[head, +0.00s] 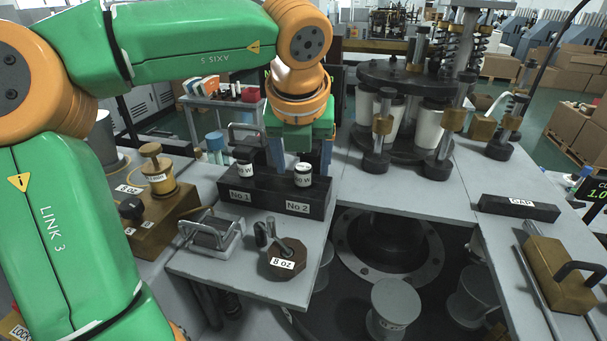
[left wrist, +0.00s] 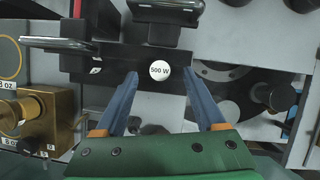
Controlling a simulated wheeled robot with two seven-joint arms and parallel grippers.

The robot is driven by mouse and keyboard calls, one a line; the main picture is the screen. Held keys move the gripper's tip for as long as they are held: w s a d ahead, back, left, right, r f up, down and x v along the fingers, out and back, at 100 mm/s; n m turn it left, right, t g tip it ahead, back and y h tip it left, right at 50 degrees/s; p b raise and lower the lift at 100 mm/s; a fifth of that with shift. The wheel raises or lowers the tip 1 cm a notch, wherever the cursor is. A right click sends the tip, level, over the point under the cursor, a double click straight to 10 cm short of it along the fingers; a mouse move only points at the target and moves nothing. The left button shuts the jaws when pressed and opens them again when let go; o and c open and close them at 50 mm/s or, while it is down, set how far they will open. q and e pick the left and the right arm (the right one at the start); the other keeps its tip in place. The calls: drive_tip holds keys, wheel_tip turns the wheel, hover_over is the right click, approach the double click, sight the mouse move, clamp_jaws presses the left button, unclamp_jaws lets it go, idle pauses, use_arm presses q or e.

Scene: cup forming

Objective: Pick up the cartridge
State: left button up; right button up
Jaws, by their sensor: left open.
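A cartridge (head: 303,176) with a white label stands upright in the No.2 place of a dark block (head: 265,200). A second labelled cartridge (head: 245,172) stands in the No.1 place, partly behind a handle. My left gripper (head: 301,157) points down over the No.2 end of the block. Its blue fingers are open, one on each side of the No.2 cartridge in the left wrist view (left wrist: 161,76), with gaps showing. Whether the fingertips reach down beside it I cannot tell. My right gripper is not in view.
A dark "8 oz" piece (head: 282,261) and a metal piece with handles (head: 212,232) lie in front of the block. A brass fixture (head: 150,210) stands at left. A turntable machine with white cups (head: 430,128) stands behind at right. A round opening (head: 390,245) is beside the table.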

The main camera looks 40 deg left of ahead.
sight(303, 167)
use_arm(q)
drive_tip(key=shift+x, duration=1.2)
drive_tip(key=shift+w+a+f, duration=0.15)
drive_tip(key=shift+w+a, duration=0.1)
drive_tip(key=shift+w, duration=0.05)
clamp_jaws()
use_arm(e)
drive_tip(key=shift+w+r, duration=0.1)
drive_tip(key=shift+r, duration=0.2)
use_arm(q)
wheel_tip(303, 167, up, 10)
drive_tip(key=shift+r+p, duration=0.1)
drive_tip(key=shift+p, duration=0.7)
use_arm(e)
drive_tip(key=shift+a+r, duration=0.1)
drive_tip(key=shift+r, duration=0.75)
